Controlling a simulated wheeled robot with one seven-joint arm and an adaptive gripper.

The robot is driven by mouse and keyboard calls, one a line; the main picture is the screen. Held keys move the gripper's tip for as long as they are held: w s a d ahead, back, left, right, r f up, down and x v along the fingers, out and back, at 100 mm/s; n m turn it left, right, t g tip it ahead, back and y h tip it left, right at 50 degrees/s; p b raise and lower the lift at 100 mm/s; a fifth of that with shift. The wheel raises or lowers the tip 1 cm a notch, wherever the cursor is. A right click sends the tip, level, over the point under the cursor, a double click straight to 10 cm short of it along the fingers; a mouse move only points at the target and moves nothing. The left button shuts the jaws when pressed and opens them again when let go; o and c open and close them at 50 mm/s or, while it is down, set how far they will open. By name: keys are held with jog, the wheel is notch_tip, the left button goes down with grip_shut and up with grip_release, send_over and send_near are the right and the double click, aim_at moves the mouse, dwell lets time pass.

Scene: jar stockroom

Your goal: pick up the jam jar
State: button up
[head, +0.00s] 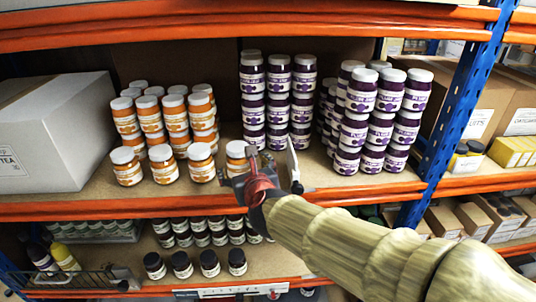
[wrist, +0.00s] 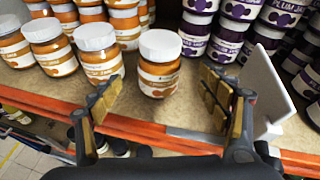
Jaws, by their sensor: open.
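An orange jam jar with a white lid (wrist: 159,65) stands upright near the shelf's front edge, at the right end of the front row of orange jars. In the head view this jar (head: 237,153) is partly hidden behind my gripper (head: 272,168). In the wrist view my gripper (wrist: 160,92) is open, with one finger to each side. The jar shows between and just beyond the fingertips. Nothing is held. Other orange jars (head: 201,160) stand to its left, the nearest (wrist: 97,54) close to the left finger.
Stacked purple plum jam jars (head: 278,95) stand behind, with more (head: 372,120) to the right. A white flat panel (wrist: 268,92) stands beside the right finger. The orange shelf edge (head: 110,206) runs below. A large white box (head: 60,130) is at left, a blue upright (head: 460,110) at right.

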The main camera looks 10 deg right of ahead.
aim_at(243, 162)
jog(key=shift+w+d, duration=0.2)
jog(key=shift+d, duration=0.1)
jog(key=shift+r+m, duration=0.1)
jog(key=shift+m, duration=0.3)
jog(key=shift+a, duration=0.1)
jog(key=x, duration=0.2)
jog(key=shift+w, duration=0.4)
jog(key=x, duration=0.1)
jog(key=p+x, duration=0.1)
jog(key=x, duration=0.3)
jog(key=shift+a, duration=0.35)
jog(key=shift+s, duration=0.1)
jog(key=shift+c, duration=0.4)
